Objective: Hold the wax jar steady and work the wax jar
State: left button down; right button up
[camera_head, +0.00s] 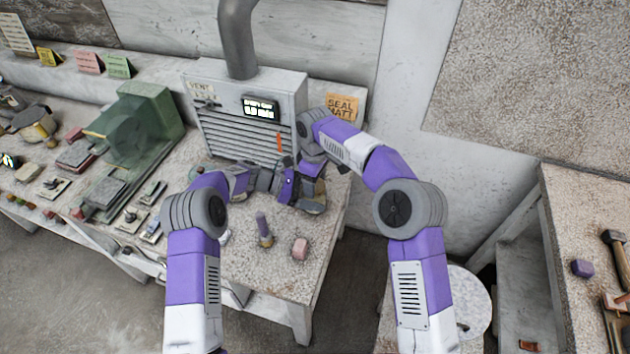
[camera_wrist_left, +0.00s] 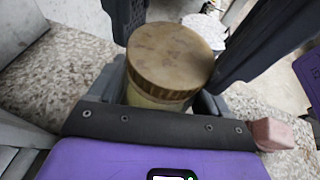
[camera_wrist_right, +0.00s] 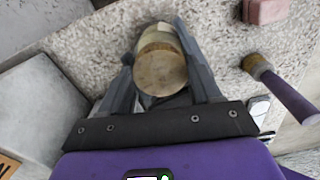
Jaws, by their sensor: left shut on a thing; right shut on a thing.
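The wax jar has a round, worn brown lid and a pale cream body. In the left wrist view the jar (camera_wrist_left: 170,60) sits between the grey fingers of my left gripper (camera_wrist_left: 165,95), which is shut on it. Dark grey gripper parts also stand on both sides of the lid there. In the right wrist view the jar (camera_wrist_right: 160,68) is between the fingers of my right gripper (camera_wrist_right: 162,75), also shut on it. The lid is on the jar. In the head view both grippers meet above the table, and they largely hide the jar.
A grey vented cabinet (camera_head: 250,115) stands behind the grippers. A purple-handled brush (camera_head: 264,230) and a pink block (camera_head: 300,248) are on the speckled table (camera_head: 270,277) in front. A green machine (camera_head: 140,125) and several small items lie to the left.

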jog(key=shift+r, duration=0.25)
jog(key=shift+r, duration=0.85)
jog(key=shift+r, duration=0.1)
jog(key=shift+r, duration=1.9)
pick_arm(q)
grip_release()
jog(key=shift+a, duration=0.1)
